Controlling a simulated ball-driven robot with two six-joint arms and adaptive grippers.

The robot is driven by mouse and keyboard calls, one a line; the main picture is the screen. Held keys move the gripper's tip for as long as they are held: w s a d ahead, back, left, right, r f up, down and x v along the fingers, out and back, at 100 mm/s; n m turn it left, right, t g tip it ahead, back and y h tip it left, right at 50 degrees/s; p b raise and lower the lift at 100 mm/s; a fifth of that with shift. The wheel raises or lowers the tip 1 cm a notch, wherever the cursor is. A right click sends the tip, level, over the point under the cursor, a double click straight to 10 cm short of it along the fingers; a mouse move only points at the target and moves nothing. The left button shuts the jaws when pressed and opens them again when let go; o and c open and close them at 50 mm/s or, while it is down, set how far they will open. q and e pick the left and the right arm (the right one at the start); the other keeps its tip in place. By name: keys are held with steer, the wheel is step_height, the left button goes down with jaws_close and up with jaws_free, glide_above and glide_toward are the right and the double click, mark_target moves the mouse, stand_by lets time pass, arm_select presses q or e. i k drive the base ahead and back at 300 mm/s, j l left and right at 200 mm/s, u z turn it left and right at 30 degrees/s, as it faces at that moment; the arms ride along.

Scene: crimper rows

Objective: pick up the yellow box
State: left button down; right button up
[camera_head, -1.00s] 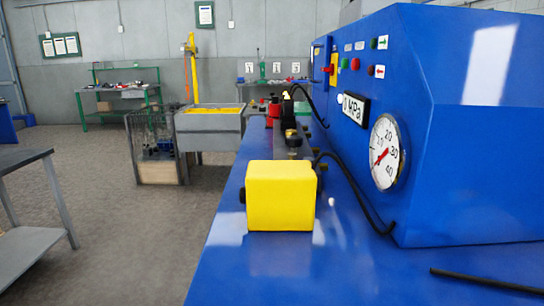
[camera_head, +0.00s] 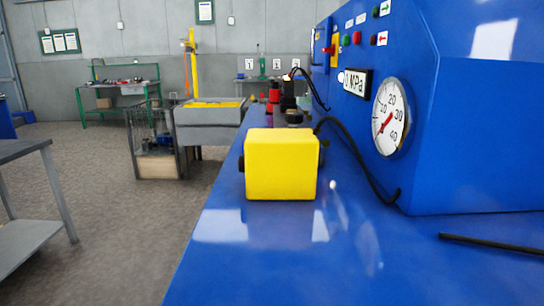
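The yellow box (camera_head: 281,165) sits upright on the blue bench top (camera_head: 262,255), near the middle of the view. A dark round knob (camera_head: 241,165) sticks out at its left side. Small dark and red fittings (camera_head: 275,97) stand behind it and are partly hidden by it. Neither of my grippers shows in the head view.
A blue machine cabinet (camera_head: 465,150) with a round gauge (camera_head: 391,117) rises at the right. A black cable (camera_head: 362,160) runs along its foot, and a black rod (camera_head: 492,246) lies at the front right. The bench top before the box is clear. A grey table (camera_head: 30,215) stands at the left.

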mark_target(281, 164)
steer(key=k, duration=1.05)
